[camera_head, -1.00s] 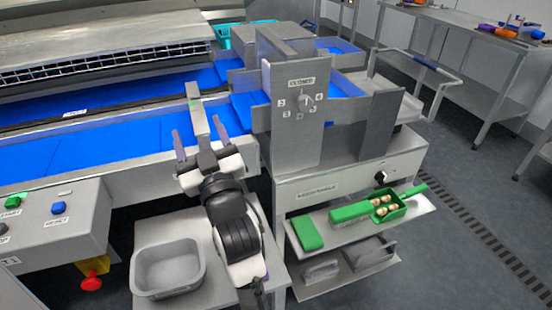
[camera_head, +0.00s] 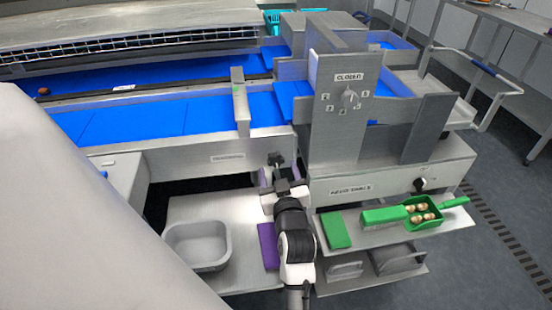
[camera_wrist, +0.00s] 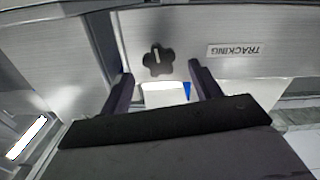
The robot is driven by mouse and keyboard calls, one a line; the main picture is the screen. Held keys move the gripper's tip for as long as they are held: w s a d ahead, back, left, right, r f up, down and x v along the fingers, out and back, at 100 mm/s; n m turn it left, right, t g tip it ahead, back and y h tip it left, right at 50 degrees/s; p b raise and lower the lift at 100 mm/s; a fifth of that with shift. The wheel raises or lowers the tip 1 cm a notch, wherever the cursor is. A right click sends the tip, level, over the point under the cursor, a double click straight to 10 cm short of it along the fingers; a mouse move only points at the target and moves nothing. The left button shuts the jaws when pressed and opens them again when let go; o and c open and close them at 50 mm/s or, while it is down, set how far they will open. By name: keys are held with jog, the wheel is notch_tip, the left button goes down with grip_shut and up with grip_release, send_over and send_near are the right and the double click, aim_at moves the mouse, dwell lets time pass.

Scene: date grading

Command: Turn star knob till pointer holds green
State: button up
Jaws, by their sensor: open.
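The dark star knob (camera_wrist: 158,61) is on a grey metal panel in the wrist view, left of an upside-down TRACKING label (camera_wrist: 235,50). A pale line marks the knob's face. In the head view a small dark shape just beyond my gripper (camera_head: 279,176) appears to be this knob (camera_head: 275,158). My gripper (camera_wrist: 160,71) is open, its two dark fingers pointing at the panel on either side of the knob, holding nothing. A white patch with a blue corner (camera_wrist: 166,94) shows between the fingers, partly hidden. I see no green mark there and cannot make out a pointer.
The blue belt (camera_head: 150,120) runs above.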

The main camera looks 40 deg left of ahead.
aim_at(277, 162)
jog(key=p+x, duration=0.1)
jog(key=x, duration=0.4)
jog(key=shift+s+d, duration=0.1)
jog(key=c, duration=1)
jog(key=shift+o, duration=0.2)
jog(key=shift+m+p, duration=0.6)
jog(key=shift+m, duration=1.4)
jog(key=o, duration=1)
jog(key=shift+c, duration=0.2)
jog(key=shift+d, duration=0.15)
